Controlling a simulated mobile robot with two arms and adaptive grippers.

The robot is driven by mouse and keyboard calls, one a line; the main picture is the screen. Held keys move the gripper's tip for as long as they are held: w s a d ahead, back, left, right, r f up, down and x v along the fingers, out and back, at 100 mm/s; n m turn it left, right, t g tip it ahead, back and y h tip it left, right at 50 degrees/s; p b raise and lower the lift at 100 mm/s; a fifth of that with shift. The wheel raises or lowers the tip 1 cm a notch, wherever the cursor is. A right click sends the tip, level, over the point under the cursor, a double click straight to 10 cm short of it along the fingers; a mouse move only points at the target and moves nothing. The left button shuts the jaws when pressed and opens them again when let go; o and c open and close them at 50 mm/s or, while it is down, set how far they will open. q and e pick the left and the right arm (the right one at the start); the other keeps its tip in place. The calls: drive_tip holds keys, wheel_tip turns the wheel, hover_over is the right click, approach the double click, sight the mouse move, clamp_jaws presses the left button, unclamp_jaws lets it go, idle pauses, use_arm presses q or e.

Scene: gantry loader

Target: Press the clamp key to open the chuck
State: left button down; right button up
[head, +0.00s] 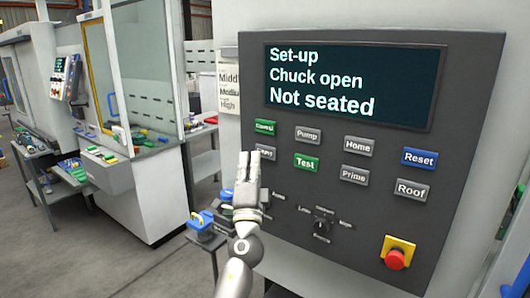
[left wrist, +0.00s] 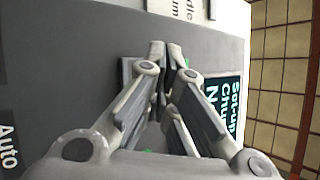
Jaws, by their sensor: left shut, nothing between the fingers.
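The control panel (head: 290,185) is dark grey and upright. Its screen (head: 350,85) reads "Set-up", "Chuck open", "Not seated". My left gripper (head: 254,158) is shut and empty, with its fingertips in front of the panel's left key columns. A green key (head: 265,127) with a label I cannot read sits just above the fingertips, and my gripper partly hides a grey key. I cannot read a clamp label on any key. In the left wrist view the closed fingertips (left wrist: 170,50) are close to the panel face; I cannot tell whether they touch. The chuck is not visible.
Nearby keys are Pump (head: 307,135), green Test (head: 306,163), Home (head: 358,146), Prime (head: 354,175), blue Reset (head: 419,158) and Roof (head: 411,190). A rotary dial (head: 322,224) and red emergency button (head: 396,259) are lower. Another machine and tables stand left.

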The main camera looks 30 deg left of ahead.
use_arm(q)
drive_tip(key=s, duration=0.4)
drive_tip(key=shift+s+a+p, duration=0.1)
drive_tip(key=shift+a+p, duration=0.05)
drive_tip(key=shift+p, duration=0.25)
idle(0.4)
